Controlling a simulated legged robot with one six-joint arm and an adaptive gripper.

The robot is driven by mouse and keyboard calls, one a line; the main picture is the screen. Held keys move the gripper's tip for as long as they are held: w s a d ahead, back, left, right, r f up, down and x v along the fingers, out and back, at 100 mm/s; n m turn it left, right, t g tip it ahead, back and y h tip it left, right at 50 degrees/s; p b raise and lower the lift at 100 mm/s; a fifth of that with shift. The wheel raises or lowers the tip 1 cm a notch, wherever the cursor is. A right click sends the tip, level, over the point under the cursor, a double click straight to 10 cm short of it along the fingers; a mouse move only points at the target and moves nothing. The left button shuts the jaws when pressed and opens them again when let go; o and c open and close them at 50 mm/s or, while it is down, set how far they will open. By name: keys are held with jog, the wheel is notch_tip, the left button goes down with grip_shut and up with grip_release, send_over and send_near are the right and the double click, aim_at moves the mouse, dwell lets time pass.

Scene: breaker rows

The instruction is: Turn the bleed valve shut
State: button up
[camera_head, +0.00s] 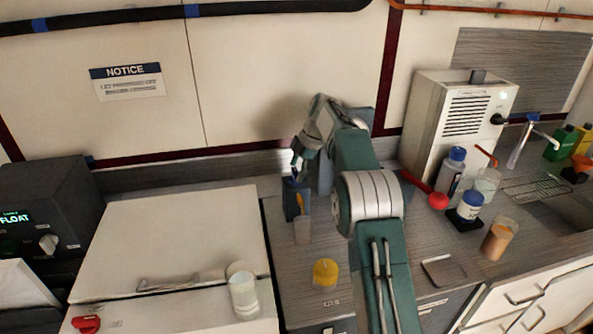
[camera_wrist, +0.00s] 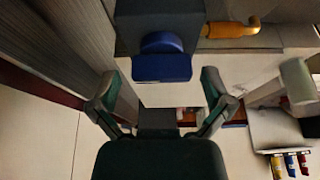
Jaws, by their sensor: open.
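No label in view names the bleed valve, so I cannot be sure which part it is. In the wrist view a blue knob with a flat grip (camera_wrist: 162,66) sits on a dark block (camera_wrist: 185,18), ahead of my gripper (camera_wrist: 159,80). The gripper's two fingers are spread to either side of the knob's line, with nothing held between them. An orange curved handle (camera_wrist: 232,29) is right of the block. In the head view my gripper (camera_head: 300,158) is near the back wall, above a dark blue block (camera_head: 291,198); its fingertips are hard to make out.
A beaker (camera_head: 303,232), a yellow-capped item (camera_head: 326,272) and a glass (camera_head: 243,296) stand along the counter. A red knob (camera_head: 87,324) is at lower left. A white machine (camera_head: 452,125), bottles and a red ball-ended lever (camera_head: 438,201) are right of my arm.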

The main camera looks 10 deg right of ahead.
aim_at(306, 180)
jog(key=v, duration=0.6)
jog(key=shift+w+d+r, duration=0.1)
jog(key=shift+d+r, duration=0.15)
jog(key=shift+r, duration=0.05)
jog(key=shift+d+r, duration=0.1)
jog(key=shift+r, duration=0.2)
jog(key=s+a+r+m+t+h, duration=0.1)
jog(key=s+a+r+m, duration=0.1)
jog(key=s+r+m, duration=0.55)
jog(key=s+a+r+m+t+h, duration=0.15)
jog(key=s+r, duration=0.35)
jog(key=s, duration=0.5)
jog(key=s+f+m+t+h, duration=0.1)
jog(key=s+f+m, duration=0.3)
jog(key=s, duration=0.9)
jog(key=s+f+m+t+h, duration=0.1)
jog(key=s+f+m, duration=0.4)
jog(key=s, duration=0.8)
notch_tip(306, 180, down, 2)
jog(key=shift+f+t, duration=0.1)
jog(key=shift+t, duration=0.45)
jog(key=shift+d, duration=0.1)
